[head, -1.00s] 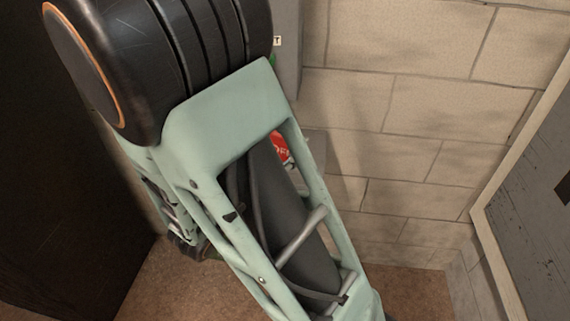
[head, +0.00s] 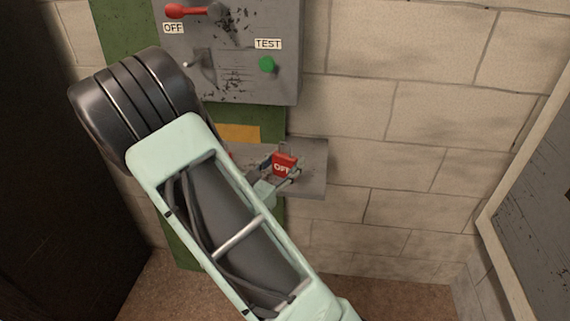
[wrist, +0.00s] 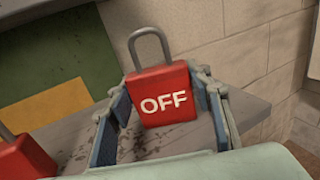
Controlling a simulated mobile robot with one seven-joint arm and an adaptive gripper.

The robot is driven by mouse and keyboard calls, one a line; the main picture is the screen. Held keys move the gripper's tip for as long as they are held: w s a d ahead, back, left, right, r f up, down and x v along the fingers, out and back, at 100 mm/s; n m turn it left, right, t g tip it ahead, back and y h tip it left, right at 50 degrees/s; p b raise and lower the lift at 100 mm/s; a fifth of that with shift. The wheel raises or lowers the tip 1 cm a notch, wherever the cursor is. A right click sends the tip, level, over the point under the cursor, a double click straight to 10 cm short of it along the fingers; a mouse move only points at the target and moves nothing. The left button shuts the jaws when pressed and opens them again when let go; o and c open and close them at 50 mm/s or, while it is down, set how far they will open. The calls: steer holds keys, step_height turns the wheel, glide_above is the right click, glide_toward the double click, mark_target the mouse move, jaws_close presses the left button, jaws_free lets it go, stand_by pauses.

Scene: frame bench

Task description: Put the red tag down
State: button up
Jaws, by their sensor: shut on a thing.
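The red tag (head: 285,161) is a padlock-shaped piece marked OFF in white. In the wrist view the red tag (wrist: 163,97) stands nearly upright with its grey shackle on top. My gripper (wrist: 166,105) is shut on it, one finger on each side. In the head view my gripper (head: 278,180) is over the grey shelf (head: 314,178). I cannot tell whether the tag's bottom touches the shelf.
A second red piece (wrist: 22,160) is at the left of the wrist view, on the shelf. Above the shelf is a grey panel (head: 235,85) with a red lever (head: 190,12), a toggle and a green TEST button (head: 267,65). Block wall lies right.

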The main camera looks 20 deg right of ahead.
steer(key=shift+r, duration=0.1)
steer(key=o, duration=1.2)
steer(key=shift+c, duration=0.2)
steer(key=shift+r, duration=0.15)
steer(key=p+v, duration=0.1)
steer(key=v, duration=1.1)
